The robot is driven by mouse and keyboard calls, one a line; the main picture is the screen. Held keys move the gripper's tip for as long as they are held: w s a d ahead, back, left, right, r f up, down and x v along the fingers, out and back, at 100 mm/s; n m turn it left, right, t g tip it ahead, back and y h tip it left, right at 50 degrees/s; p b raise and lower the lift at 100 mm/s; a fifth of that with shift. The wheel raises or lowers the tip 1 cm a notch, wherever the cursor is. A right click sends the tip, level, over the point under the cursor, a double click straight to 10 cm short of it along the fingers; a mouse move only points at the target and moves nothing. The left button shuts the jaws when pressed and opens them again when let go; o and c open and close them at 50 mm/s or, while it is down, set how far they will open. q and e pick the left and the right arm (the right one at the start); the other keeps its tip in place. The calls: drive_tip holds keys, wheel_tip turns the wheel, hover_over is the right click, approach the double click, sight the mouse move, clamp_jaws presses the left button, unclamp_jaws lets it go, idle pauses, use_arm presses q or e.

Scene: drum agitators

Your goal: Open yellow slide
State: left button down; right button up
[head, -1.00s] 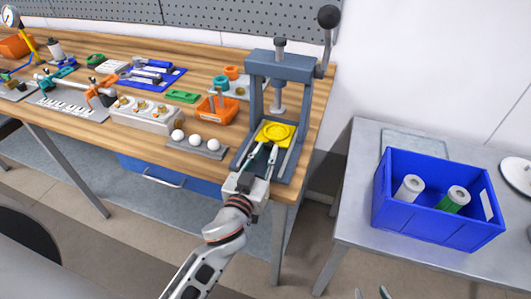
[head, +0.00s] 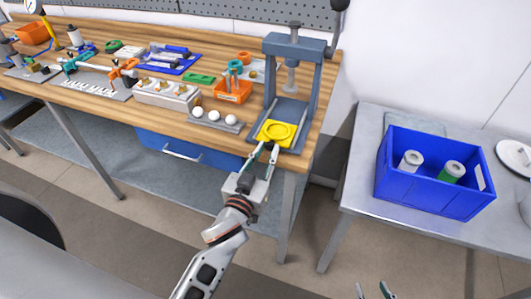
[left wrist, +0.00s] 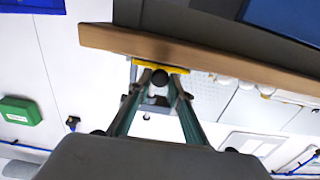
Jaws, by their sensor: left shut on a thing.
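The yellow slide (head: 277,133) is a flat plate with a round ring recess, at the front end of the grey press (head: 296,46) on the wooden bench. It stands forward of the press ram, near the bench's front edge.
Three white balls (head: 213,115) on a grey holder and an orange bin (head: 234,92) stand left of the press. A blue crate (head: 435,178) with two cylinders stands on the metal table (head: 370,198) to the right. Free floor lies in front of the bench.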

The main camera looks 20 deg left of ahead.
use_arm(q)
drive_tip(key=shift+w, duration=0.1)
drive_tip(key=c, duration=1.8)
unclamp_jaws()
drive_tip(key=shift+c, duration=0.2)
drive_tip(key=shift+r, duration=0.15)
wheel_tip(320, 180, up, 10)
